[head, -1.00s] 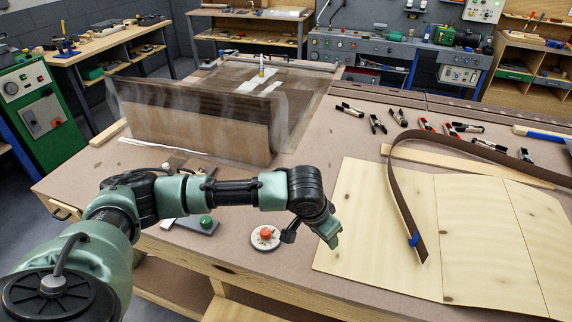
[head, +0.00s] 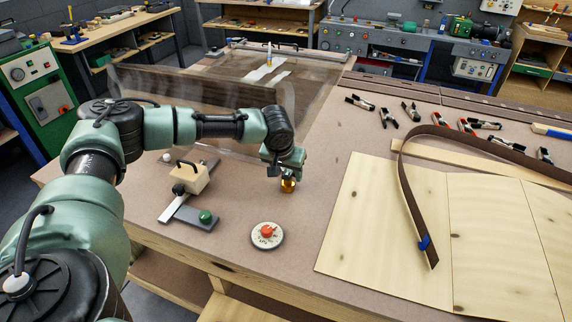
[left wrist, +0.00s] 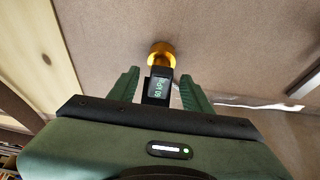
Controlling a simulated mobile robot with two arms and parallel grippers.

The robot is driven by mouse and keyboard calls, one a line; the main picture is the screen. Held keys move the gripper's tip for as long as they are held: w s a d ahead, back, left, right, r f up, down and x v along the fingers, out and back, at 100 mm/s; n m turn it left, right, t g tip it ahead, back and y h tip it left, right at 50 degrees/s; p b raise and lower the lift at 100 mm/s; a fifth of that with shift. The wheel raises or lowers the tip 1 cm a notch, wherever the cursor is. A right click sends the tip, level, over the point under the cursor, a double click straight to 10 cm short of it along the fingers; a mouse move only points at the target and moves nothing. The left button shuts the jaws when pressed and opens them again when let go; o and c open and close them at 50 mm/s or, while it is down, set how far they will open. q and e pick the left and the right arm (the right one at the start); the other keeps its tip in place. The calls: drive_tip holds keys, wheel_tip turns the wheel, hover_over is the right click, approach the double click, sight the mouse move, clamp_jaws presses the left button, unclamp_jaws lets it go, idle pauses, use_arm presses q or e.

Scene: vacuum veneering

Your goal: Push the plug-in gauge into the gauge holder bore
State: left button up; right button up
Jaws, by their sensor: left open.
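My left gripper (head: 287,170) points down over the table. In the left wrist view, its two green fingers (left wrist: 159,78) are open, one on each side of the black gauge body (left wrist: 158,90) with a lit "kPa" display. A round brass-coloured piece (left wrist: 161,54) sits at the gauge's far end, and it also shows below the gripper in the head view (head: 288,186). I cannot tell whether this piece is the gauge holder, nor how deep the gauge sits. Finger contact with the gauge is not visible. My right gripper is not in view.
A round dial with a red knob (head: 267,235) lies near the table's front edge. A beige block with a black handle (head: 190,182) and a grey plate with a green knob (head: 200,218) stand left. The bagged panel (head: 165,85) is behind. Veneer sheets (head: 390,225) lie right.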

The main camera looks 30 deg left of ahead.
use_arm(q)
drive_tip(key=shift+w+f, duration=0.2)
drive_tip(key=shift+f, duration=0.35)
clamp_jaws()
drive_tip(key=shift+r, duration=0.15)
